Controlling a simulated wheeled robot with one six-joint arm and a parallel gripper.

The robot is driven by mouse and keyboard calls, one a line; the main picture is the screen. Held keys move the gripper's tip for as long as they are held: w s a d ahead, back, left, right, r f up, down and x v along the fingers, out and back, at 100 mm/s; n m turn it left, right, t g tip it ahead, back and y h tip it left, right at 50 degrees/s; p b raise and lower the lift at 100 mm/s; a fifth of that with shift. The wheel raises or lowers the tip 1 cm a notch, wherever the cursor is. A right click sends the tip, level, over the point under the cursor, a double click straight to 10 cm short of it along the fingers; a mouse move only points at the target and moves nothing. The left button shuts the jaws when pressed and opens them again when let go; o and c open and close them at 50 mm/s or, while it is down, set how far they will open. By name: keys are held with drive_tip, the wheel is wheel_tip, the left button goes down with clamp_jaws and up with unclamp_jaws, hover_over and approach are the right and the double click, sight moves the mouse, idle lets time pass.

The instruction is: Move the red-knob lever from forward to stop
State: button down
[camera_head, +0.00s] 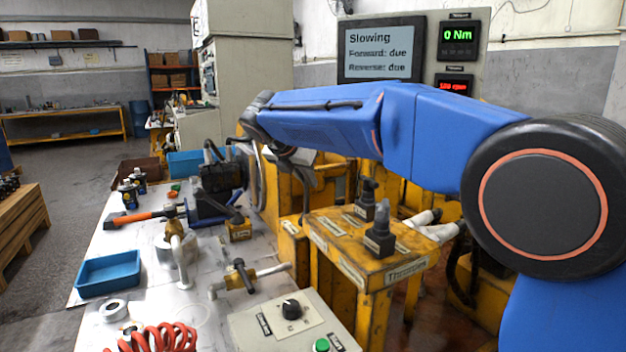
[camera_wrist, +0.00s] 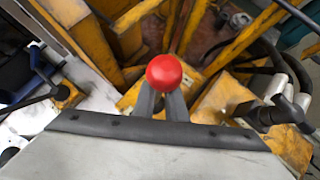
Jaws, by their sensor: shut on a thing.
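The red knob (camera_wrist: 164,73) shows in the middle of the wrist view as a round red ball. My gripper (camera_wrist: 162,92) is shut on it, with a dark finger on either side just below the ball. The lever's shaft is hidden under the knob and fingers. In the head view my blue arm reaches left across the bench, and its wrist end hides the knob and fingers. I cannot read the lever's position marks. The display (camera_head: 382,52) reads "Slowing", "Forward: due" and "Reverse: due".
A yellow stand (camera_head: 345,240) with dark levers, one labelled as a throttle, stands right of centre. A control box (camera_head: 262,330) with a black dial and green button is in front. The white table also holds a blue tray (camera_head: 108,273), a hammer (camera_head: 140,217) and pipe valves.

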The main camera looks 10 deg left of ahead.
drive_tip(key=shift+a, duration=0.1)
drive_tip(key=c, duration=1.8)
unclamp_jaws()
drive_tip(key=shift+s, duration=0.1)
drive_tip(key=v, duration=1.7)
drive_tip(key=shift+s, duration=0.15)
drive_tip(key=shift+a+r, duration=0.1)
drive_tip(key=shift+a, duration=0.05)
